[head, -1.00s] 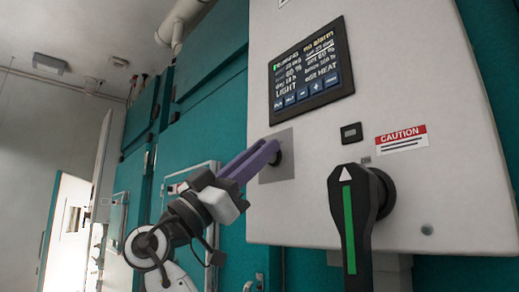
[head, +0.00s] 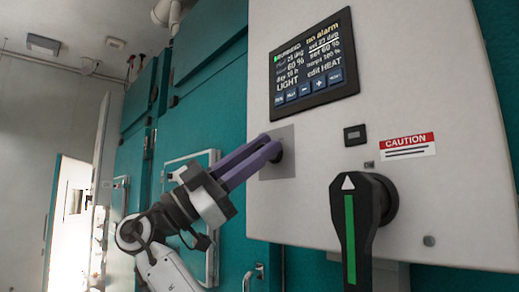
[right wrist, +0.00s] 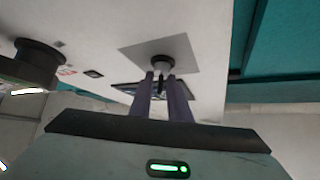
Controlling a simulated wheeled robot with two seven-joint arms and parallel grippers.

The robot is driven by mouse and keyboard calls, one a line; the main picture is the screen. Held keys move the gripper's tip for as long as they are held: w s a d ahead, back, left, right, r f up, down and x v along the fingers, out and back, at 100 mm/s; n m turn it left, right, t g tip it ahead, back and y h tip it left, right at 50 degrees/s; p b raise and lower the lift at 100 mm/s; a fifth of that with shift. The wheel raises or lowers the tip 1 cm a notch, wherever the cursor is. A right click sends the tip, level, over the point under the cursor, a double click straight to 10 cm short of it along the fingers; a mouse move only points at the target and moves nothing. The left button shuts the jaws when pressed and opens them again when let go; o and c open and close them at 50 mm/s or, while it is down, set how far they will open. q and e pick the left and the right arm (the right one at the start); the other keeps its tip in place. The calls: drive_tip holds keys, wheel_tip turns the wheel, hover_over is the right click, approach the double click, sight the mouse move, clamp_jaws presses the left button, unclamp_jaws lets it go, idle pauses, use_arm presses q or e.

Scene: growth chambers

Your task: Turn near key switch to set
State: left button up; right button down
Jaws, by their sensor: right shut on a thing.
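The key switch (right wrist: 161,62) sits on a grey square plate (head: 285,166) on the light control box, left of the black handle. My right gripper (head: 274,146) reaches it from the left, with its purple fingers at the switch. In the right wrist view the gripper (right wrist: 161,76) is shut on the key of the switch, which shows only as a small dark piece between the fingertips. The fingers hide most of the key in the head view. The display (head: 312,65) above reads "no alarm". My left gripper is not in view.
A black rotary handle with a green stripe (head: 350,238) stands out from the box to the right of the switch. A small black button (head: 355,135) and a caution label (head: 407,146) are above it. Teal chamber doors (head: 215,100) lie behind my right arm.

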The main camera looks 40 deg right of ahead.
drive_tip(key=c, duration=1.9)
unclamp_jaws()
drive_tip(key=shift+c, duration=0.2)
drive_tip(key=shift+f, duration=0.1)
drive_tip(key=v, duration=1)
drive_tip(key=shift+b, duration=0.4)
drive_tip(key=shift+a, duration=0.1)
